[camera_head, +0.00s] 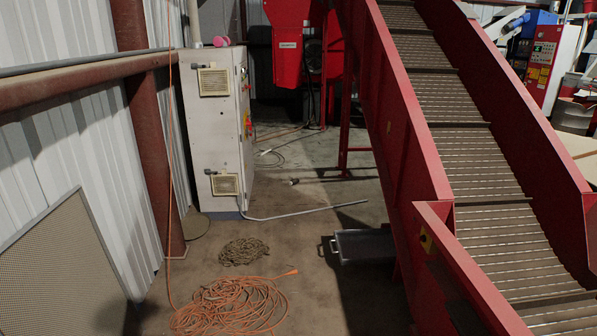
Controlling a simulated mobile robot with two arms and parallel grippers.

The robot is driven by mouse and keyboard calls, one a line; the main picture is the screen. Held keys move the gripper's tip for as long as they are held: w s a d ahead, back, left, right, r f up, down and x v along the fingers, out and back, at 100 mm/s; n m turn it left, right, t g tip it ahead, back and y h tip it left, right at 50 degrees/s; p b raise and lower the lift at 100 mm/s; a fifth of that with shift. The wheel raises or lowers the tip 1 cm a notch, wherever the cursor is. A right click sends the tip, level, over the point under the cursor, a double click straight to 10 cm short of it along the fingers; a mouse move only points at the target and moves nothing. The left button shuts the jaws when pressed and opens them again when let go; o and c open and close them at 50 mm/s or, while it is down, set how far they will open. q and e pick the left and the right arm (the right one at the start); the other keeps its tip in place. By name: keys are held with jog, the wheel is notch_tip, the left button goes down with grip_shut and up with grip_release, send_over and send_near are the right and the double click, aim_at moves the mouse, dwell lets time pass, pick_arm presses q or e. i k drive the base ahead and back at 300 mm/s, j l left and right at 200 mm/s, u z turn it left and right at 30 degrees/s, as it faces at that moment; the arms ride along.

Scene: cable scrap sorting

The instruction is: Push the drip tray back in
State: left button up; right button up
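The drip tray (362,245) is a dark grey metal tray on the concrete floor in the head view, right of centre. It sticks out to the left from under the red inclined conveyor (418,170). A small handle (325,247) shows on its left end. Its right end is hidden behind the conveyor's red side wall. Neither of my grippers shows in this view.
A coiled orange cable (232,306) and a heap of chain (243,251) lie on the floor left of the tray. A thin grey pipe (305,212) lies behind them. A pale cabinet (216,130) stands at left. Bare floor (310,275) lies before the tray.

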aim_at(364, 245)
jog(key=i+z, duration=0.15)
jog(key=i, duration=0.3)
jog(key=i+j+z, duration=0.15)
jog(key=i, duration=0.3)
jog(key=i+j+z, duration=0.15)
jog(key=i, duration=0.35)
jog(key=i+j+z, duration=0.15)
jog(key=i, duration=0.35)
jog(key=i+z, duration=0.1)
jog(key=i, duration=0.4)
